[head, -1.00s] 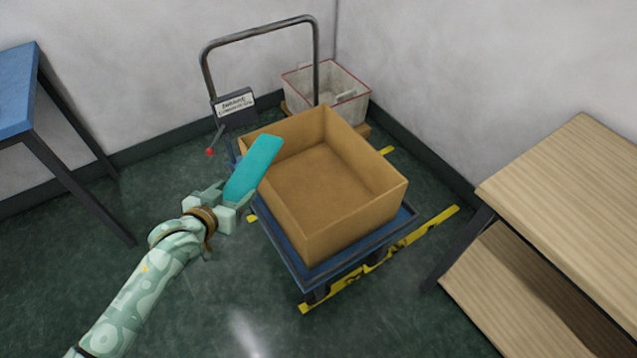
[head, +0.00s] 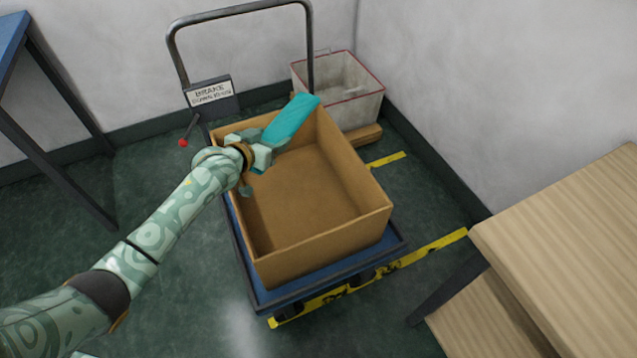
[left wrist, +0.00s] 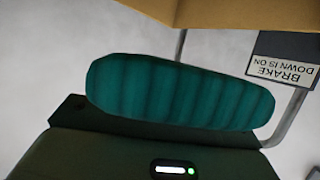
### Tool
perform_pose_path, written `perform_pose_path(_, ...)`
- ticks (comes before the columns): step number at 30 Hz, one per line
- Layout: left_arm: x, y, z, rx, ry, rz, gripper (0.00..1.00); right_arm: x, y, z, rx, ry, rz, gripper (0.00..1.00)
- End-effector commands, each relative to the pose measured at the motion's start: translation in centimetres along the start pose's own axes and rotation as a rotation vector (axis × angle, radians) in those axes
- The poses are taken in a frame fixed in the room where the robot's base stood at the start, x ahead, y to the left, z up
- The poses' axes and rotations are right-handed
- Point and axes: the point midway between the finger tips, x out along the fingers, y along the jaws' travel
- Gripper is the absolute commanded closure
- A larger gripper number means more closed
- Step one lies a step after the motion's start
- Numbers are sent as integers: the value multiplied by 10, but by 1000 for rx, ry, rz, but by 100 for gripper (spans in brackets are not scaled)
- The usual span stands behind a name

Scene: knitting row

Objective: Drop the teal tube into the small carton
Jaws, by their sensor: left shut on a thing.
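The teal tube (head: 291,121) is held by my left gripper (head: 266,149) over the far left part of the open carton (head: 325,233). The gripper is shut on the tube's lower left end, and the tube points up and to the right toward the carton's far wall. In the left wrist view the tube (left wrist: 180,92) lies across the picture, with part of the carton (left wrist: 230,14) at the top. The carton's visible floor looks empty; my arm and the tube hide its far left corner. My right gripper is not in view.
The carton stands on a blue cart (head: 272,293) with a grey handle (head: 176,62) and a brake sign (head: 209,92). A pale bin with a red rim (head: 350,98) stands behind. A wooden table (head: 560,250) is at right, a blue-topped table (head: 10,40) at left.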

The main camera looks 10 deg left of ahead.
Motion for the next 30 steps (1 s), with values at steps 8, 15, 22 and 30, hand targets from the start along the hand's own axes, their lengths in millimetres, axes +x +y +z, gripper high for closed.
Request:
perform_pose_path(8, 7, -1, 20, 0, -1, 5, 59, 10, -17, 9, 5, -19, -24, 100)
perform_pose_path(15, 20, -1, 52, 0, -6, 5, 59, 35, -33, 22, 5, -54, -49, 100)
perform_pose_path(22, 24, -1, 62, 2, -1, 4, 59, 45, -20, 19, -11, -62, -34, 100)
perform_pose_path(30, 23, -1, 59, 3, 2, 4, 20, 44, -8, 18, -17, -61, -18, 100)
